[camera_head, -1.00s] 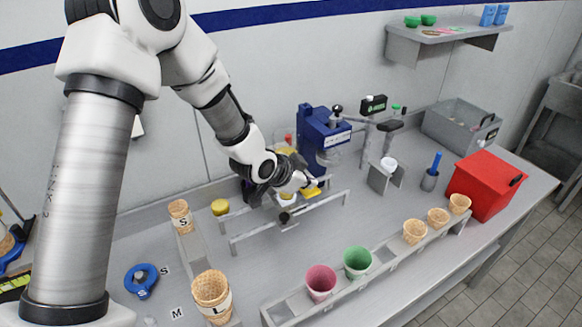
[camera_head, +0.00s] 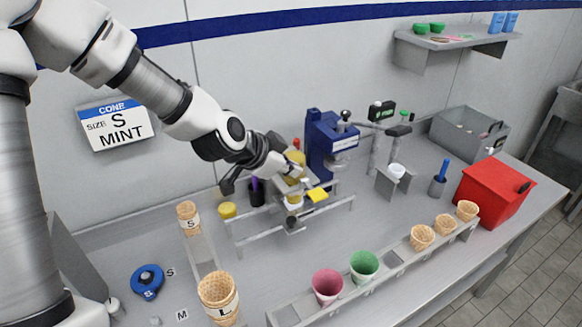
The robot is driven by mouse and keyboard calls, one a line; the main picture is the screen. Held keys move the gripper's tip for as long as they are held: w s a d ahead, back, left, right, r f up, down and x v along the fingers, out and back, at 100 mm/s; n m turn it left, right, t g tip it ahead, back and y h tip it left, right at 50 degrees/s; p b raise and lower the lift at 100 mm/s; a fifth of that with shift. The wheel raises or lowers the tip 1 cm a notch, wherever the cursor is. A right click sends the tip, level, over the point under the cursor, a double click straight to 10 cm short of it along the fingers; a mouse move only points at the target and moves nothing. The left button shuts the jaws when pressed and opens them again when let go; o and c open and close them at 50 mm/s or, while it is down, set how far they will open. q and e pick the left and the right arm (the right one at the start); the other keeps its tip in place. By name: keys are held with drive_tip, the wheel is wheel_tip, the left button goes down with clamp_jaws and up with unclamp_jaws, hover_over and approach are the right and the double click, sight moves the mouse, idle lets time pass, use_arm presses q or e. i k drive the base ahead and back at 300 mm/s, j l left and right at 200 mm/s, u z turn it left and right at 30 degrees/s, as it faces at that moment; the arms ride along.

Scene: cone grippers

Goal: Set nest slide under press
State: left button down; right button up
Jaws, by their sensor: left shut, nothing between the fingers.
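The blue press (camera_head: 326,145) stands at the back of the bench, near the middle. In front and to its left is a grey rail frame (camera_head: 330,208) with the nest slide (camera_head: 293,203) on it, a pale block with a dark round knob (camera_head: 291,222) at the front. The slide sits left of the press, largely hidden by my gripper. A yellow tab (camera_head: 317,194) shows beside it. My left gripper (camera_head: 296,176) is above the slide, its fingers shut and apparently empty; contact with the slide cannot be told. My right gripper is not in view.
Waffle cones stand in a rack at left (camera_head: 218,290). A front rail (camera_head: 395,262) holds pink and green cups and several small cones. A red box (camera_head: 494,192), a grey bin (camera_head: 468,130) and a blue-handled tool in a cup (camera_head: 438,183) stand at right. A sign (camera_head: 115,122) hangs on the wall.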

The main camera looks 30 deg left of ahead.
sight(292, 224)
drive_tip(key=k+l, duration=0.75)
drive_tip(key=k, duration=0.15)
